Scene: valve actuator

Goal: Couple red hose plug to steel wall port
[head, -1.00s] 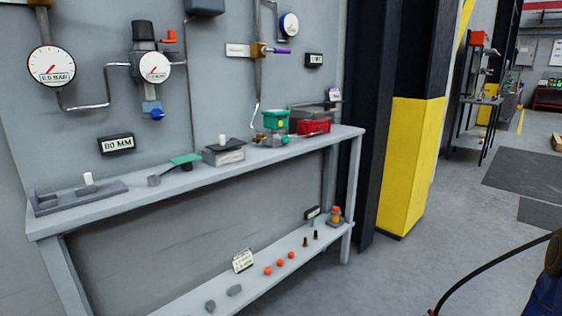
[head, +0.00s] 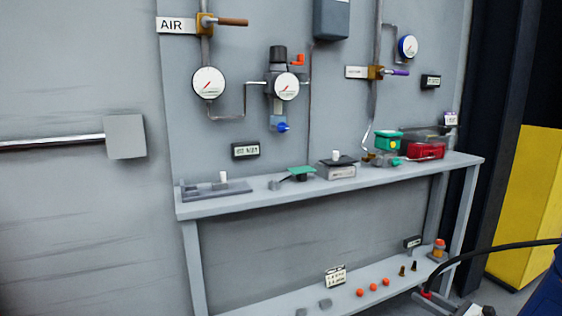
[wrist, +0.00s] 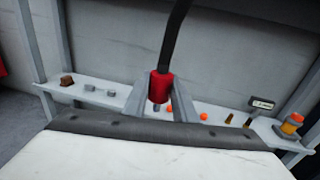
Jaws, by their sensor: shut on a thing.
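The red hose plug (wrist: 160,88) is between the two grey fingers of my gripper (wrist: 159,100) in the wrist view, and they are shut on it. A black hose (wrist: 175,35) runs upward from the plug. In the head view the red plug (head: 426,294) is low at the right, in front of the lower shelf, and the black hose (head: 490,250) arcs away right. The plug is well below the wall fittings and apart from them. I cannot tell for sure which fitting is the steel wall port; steel pipes (head: 245,100) run on the grey panel.
The bench (head: 330,188) holds a green-topped device (head: 387,140) and a red box (head: 425,151). Its lower shelf (head: 285,298) carries orange caps (head: 373,288) and small fittings. A regulator (head: 279,85) and gauge (head: 209,82) are on the panel. A yellow-black column (head: 525,200) stands right.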

